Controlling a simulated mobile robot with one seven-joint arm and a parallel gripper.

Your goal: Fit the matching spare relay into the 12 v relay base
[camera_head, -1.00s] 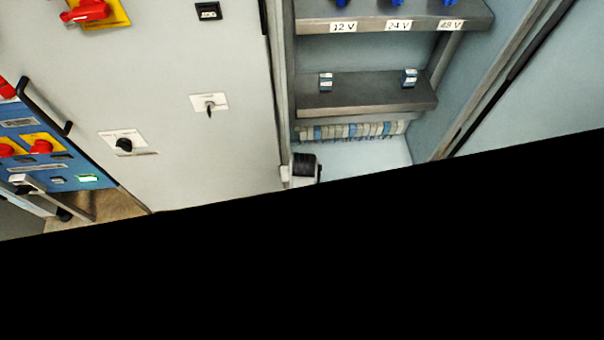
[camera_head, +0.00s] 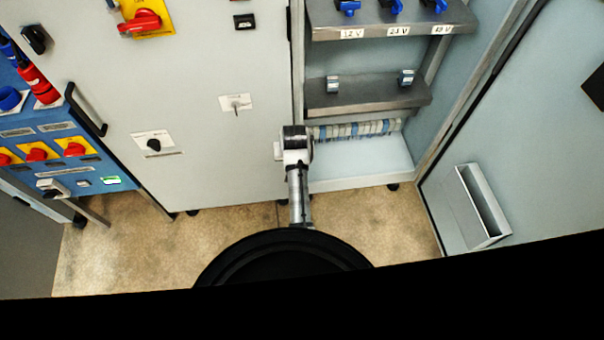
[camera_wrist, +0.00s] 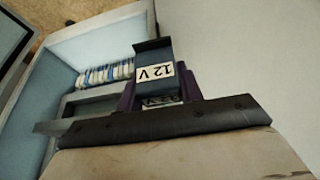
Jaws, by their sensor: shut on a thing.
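In the wrist view my gripper (camera_wrist: 160,92) is shut on a dark blue-grey relay (camera_wrist: 151,54). Its purple fingers lie on either side of it. A "12 V" label on the relay reads upside down, and a second label below it is partly hidden. In the head view three blue parts stand on the upper shelf (camera_head: 375,31), above tags reading 12 V (camera_head: 352,34), 24 V (camera_head: 398,31) and 48 V (camera_head: 441,29). The 12 V base (camera_head: 348,7) is the leftmost, cut by the frame's top. My fingers cannot be made out in the head view.
An open cabinet door (camera_head: 520,130) with a pocket (camera_head: 480,205) bounds the right. A switch panel (camera_head: 70,130) stands left.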

